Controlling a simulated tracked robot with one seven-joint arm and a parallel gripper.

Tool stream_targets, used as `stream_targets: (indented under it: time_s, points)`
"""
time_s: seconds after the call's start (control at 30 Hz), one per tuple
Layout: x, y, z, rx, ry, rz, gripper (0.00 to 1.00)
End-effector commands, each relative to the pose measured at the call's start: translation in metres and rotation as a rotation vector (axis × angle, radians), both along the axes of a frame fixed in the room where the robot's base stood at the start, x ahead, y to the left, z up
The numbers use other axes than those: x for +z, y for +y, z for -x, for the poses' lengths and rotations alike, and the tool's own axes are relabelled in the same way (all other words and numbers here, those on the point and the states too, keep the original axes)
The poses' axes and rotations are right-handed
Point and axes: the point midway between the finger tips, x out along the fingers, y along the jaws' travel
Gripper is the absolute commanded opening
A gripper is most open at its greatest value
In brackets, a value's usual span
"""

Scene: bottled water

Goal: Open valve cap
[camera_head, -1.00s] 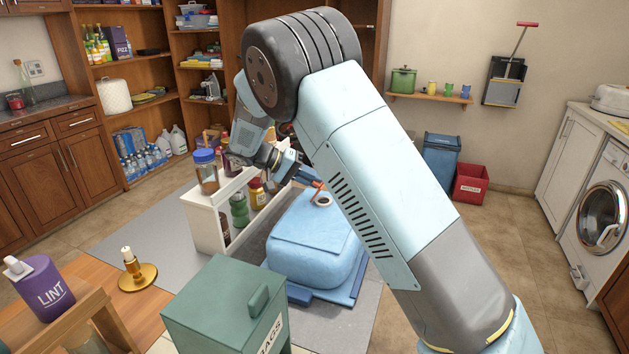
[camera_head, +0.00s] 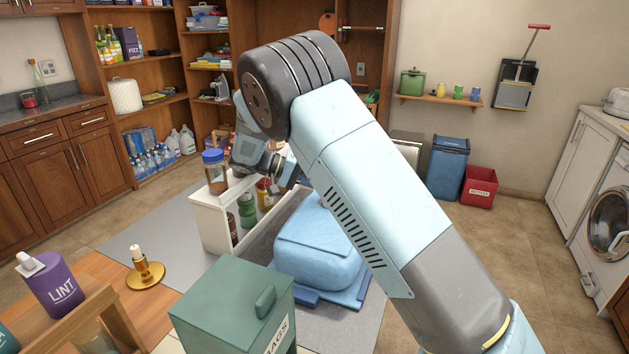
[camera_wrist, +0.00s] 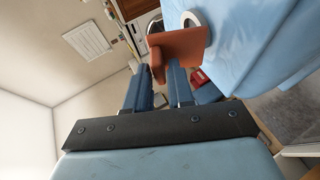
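A large blue container (camera_head: 318,245) stands low on the floor area, partly hidden behind my arm. In the wrist view the container (camera_wrist: 255,45) fills the upper right, with a white ring-shaped valve opening (camera_wrist: 190,17) at its edge. My gripper (camera_wrist: 167,72) shows two blue fingers close together. An orange-brown piece (camera_wrist: 185,48) sits at their tips, beside the white ring in the picture; I cannot tell whether it is fingertip padding or a held cap. In the head view the fingers are hidden behind my arm. No separate valve cap is clearly visible.
A white rack (camera_head: 212,224) with jars and a green bottle (camera_head: 247,212) stands left of the container. A green bin (camera_head: 225,310) is in front. A blue bin (camera_head: 447,165) and red bin (camera_head: 479,187) stand behind. Floor to the right is clear.

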Motion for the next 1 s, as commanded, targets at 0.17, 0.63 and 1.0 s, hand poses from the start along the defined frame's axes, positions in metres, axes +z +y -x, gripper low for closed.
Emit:
stream_targets:
  time_s: [0.17,0.63,1.0]
  points:
    - [0.0,0.0,0.0,0.0,0.0,-0.001,0.38]
    - [0.022,0.001,-0.002,0.0,-0.002,-0.002,0.38]
    - [0.074,-0.012,0.033,0.0,-0.001,-0.003,0.38]
